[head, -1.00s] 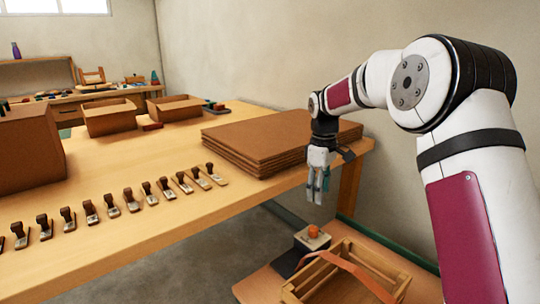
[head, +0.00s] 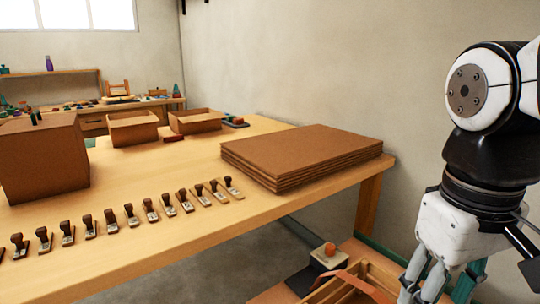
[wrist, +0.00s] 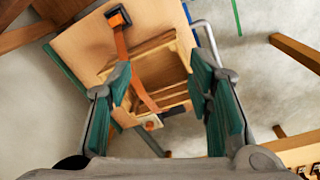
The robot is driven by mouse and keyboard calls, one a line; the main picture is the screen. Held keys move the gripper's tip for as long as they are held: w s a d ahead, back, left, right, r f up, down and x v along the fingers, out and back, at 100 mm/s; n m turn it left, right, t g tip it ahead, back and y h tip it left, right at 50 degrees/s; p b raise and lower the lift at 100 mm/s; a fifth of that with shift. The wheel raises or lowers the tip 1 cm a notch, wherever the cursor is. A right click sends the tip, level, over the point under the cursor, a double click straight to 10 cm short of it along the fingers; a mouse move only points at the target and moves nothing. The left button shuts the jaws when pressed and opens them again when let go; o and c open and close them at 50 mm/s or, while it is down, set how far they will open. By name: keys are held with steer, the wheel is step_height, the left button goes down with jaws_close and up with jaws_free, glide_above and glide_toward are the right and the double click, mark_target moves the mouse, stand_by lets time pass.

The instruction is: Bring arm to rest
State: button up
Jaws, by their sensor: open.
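My gripper (head: 440,285) is at the lower right of the head view, pointing down. In the wrist view its two green-padded fingers (wrist: 165,105) stand wide apart with nothing between them. Below it, a wooden crate with an orange strap (wrist: 178,65) sits on a low wooden surface. The crate (head: 345,291) is partly cut off at the bottom of the head view. My gripper is beside the table's right end, apart from everything on it.
The wooden table (head: 150,185) holds a stack of brown sheets (head: 300,155), a row of several stamps (head: 128,215) and cardboard boxes (head: 45,160). A small block with an orange knob (head: 330,255) is beside the crate. A wall stands behind.

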steer(key=s+f+m, duration=0.2)
steer(key=s+f, duration=0.3)
steer(key=s, duration=0.5)
step_height(320, 180, up, 22)
steer(key=t+p, duration=0.3)
steer(key=p, duration=1.6)
steer(key=shift+a+f+t+y+p, duration=0.25)
steer(key=shift+a+t+y+p, duration=0.05)
steer(key=shift+a+y, duration=0.1)
